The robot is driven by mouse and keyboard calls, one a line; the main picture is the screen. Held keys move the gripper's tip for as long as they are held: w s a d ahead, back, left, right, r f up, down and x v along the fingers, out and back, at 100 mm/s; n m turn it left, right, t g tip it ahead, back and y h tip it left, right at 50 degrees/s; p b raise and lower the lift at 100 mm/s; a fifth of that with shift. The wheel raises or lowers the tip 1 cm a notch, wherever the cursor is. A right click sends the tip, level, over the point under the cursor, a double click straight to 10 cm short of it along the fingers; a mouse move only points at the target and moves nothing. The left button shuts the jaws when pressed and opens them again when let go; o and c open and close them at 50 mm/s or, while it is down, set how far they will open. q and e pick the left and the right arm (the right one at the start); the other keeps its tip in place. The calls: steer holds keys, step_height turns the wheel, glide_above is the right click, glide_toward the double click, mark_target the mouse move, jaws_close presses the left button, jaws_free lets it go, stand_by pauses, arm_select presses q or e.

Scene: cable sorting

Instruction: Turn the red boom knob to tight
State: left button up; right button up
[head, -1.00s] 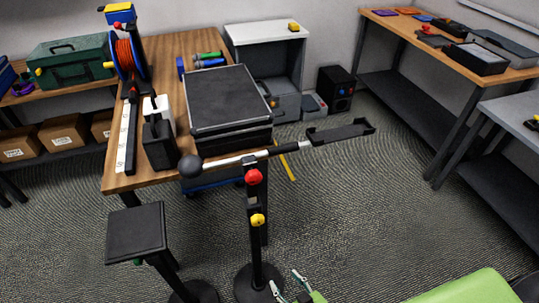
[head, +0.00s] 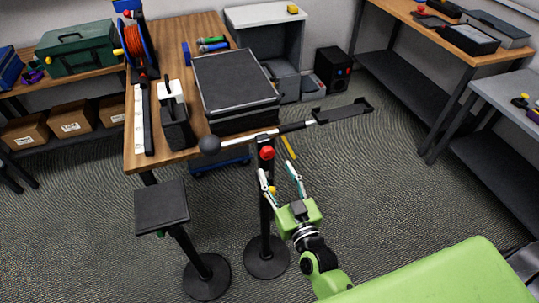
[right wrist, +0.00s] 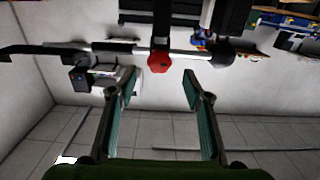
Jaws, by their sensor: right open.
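The red boom knob (head: 267,153) sits at the top of a black stand, just under the boom (head: 290,128), in the head view. The boom is a light and black bar with a dark ball at its left end and a flat black holder at its right end. My right gripper (head: 279,167) is open and empty, just below and in front of the knob. In the right wrist view the red knob (right wrist: 160,62) shows beyond the fingertips (right wrist: 158,78), between them and apart from them. My left gripper is out of view.
A wooden table (head: 172,162) behind the stand holds a black case (head: 235,85) and a cable reel (head: 138,45). A second stand with a square black plate (head: 161,207) is at the left.

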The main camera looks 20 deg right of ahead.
mark_target(269, 157)
steer(key=w+p, duration=0.1)
steer(key=w, duration=0.5)
steer(key=shift+w+a, duration=0.1)
steer(key=shift+w, duration=0.1)
steer(key=c, duration=1.1)
